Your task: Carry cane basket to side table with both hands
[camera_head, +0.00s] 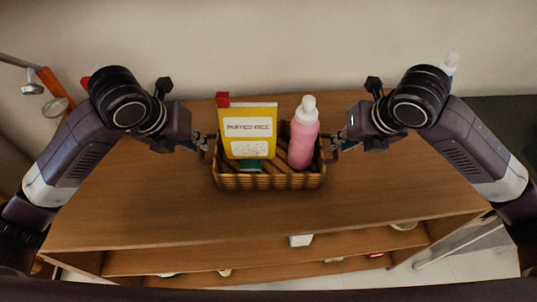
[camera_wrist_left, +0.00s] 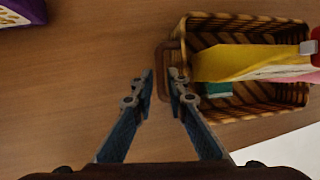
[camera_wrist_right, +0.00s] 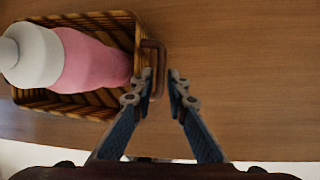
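The cane basket (camera_head: 270,182) sits upright on the wooden table top. It holds a yellow box (camera_head: 249,146), a pink bottle with a white cap (camera_head: 303,140) and a small green item. My left gripper (camera_wrist_left: 162,78) is at the basket's left end, fingers apart, one on each side of the brown left handle (camera_wrist_left: 161,58). My right gripper (camera_wrist_right: 159,76) is at the right end, fingers apart, with the right handle's (camera_wrist_right: 161,55) bar between them. A gap shows between the fingers in both wrist views. Contact with the handles cannot be told.
The wooden table (camera_head: 270,220) has bare room in front of the basket and at both sides. Lower shelves hold several small items, including a white one (camera_head: 301,240). A wall stands behind. A dark surface (camera_head: 505,120) lies at the far right. A purple-edged object (camera_wrist_left: 22,12) shows in the left wrist view.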

